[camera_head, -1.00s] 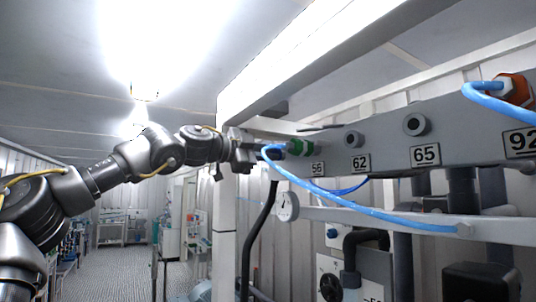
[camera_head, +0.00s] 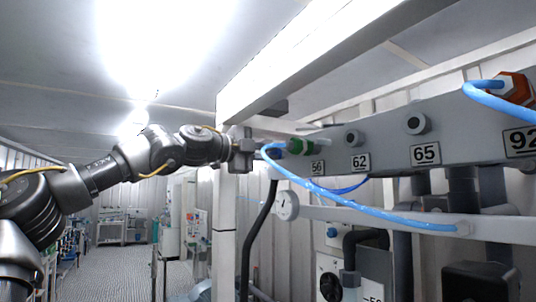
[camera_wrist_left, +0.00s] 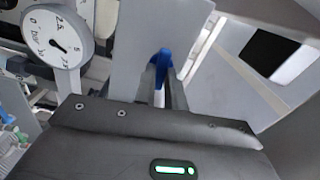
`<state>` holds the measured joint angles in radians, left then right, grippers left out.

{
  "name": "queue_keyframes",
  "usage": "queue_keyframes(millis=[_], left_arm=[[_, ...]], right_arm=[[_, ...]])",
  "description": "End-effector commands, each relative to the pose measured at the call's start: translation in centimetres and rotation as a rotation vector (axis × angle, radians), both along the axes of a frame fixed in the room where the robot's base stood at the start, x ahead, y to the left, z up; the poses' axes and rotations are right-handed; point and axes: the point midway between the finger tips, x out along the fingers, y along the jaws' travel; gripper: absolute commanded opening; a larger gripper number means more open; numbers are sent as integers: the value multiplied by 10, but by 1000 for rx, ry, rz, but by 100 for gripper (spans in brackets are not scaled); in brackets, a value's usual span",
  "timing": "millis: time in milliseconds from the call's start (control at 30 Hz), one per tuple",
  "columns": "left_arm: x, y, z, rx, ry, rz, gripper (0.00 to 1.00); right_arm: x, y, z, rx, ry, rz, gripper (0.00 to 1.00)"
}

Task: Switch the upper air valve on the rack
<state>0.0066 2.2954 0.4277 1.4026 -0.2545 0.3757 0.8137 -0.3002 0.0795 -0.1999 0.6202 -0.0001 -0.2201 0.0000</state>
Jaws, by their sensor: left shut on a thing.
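My left gripper (camera_head: 257,148) reaches in from the left to the near left end of the rack's grey rail (camera_head: 385,138). In the left wrist view its fingers (camera_wrist_left: 163,82) are closed on a small blue valve part (camera_wrist_left: 163,60), with its upper end showing between and above them. In the head view, a green fitting (camera_head: 299,146) sits on the rail just right of the gripper, above the label 56. A light blue hose (camera_head: 335,203) starts beside the gripper. The valve's exact handle position is hard to tell. My right gripper is out of view.
A pressure gauge (camera_head: 287,205) hangs below the rail; it also shows in the left wrist view (camera_wrist_left: 57,37). A white post (camera_head: 227,215) and overhead beam (camera_head: 300,62) frame the rack. Capped ports (camera_head: 416,124) sit along the rail. The aisle to the left looks open.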

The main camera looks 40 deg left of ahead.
Motion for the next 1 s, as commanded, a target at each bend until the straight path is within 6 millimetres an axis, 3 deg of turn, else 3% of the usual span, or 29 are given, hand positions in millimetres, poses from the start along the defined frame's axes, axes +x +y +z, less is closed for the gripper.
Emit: queue_keyframes(millis=[267, 300, 433, 767, 1000], left_arm=[[0, -1, -1, 0, 4, -2, 0], [0, -1, -1, 0, 4, -2, 17], [0, 0, -1, -1, 3, -1, 34], [-3, 1, -2, -2, 1, -1, 34], [-39, 12, -5, -2, -4, 0, 34]], right_arm=[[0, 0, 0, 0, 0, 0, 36], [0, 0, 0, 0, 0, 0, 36], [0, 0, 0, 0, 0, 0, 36], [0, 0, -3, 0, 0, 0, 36], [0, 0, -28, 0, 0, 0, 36]])
